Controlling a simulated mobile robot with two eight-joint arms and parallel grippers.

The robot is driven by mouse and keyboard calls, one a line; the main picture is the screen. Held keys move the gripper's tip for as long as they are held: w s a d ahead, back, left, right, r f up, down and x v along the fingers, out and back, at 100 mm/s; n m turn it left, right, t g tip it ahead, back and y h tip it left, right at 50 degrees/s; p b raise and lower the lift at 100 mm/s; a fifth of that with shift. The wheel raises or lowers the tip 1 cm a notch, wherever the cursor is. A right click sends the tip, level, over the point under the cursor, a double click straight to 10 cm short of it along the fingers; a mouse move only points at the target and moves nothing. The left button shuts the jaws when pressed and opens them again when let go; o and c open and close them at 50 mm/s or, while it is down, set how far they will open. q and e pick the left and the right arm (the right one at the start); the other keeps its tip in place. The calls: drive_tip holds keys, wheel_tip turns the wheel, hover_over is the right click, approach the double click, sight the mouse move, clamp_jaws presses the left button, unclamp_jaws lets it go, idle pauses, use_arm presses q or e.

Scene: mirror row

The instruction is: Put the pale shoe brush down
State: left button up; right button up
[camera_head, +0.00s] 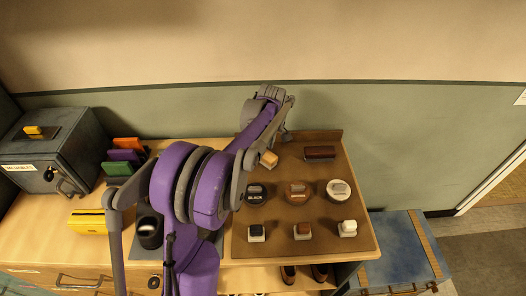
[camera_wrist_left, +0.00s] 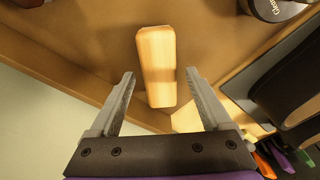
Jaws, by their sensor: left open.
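The pale shoe brush (camera_head: 268,159), a light wooden block, is at the back left of the brown tray (camera_head: 322,247). In the left wrist view the pale brush (camera_wrist_left: 156,60) appears to lie on the tray near its raised edge. My left gripper (camera_wrist_left: 160,76) is open, with one finger on each side of the brush's near end and a gap visible at both sides. In the head view my left gripper (camera_head: 286,134) is beside and behind the brush, partly hidden by its own arm. My right gripper is not in view.
A dark brown brush (camera_head: 320,153) lies to the right on the tray. Black (camera_head: 255,194), brown (camera_head: 297,193) and white (camera_head: 340,190) tins and several small blocks stand in front. A grey safe (camera_head: 55,150) and yellow box (camera_head: 88,221) are left; a blue chest (camera_head: 402,245) is right.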

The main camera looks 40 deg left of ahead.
sight(266, 153)
use_arm(q)
wheel_tip(266, 153, up, 10)
drive_tip(key=d, duration=0.1)
drive_tip(key=shift+d+r, duration=0.15)
drive_tip(key=shift+r, duration=0.1)
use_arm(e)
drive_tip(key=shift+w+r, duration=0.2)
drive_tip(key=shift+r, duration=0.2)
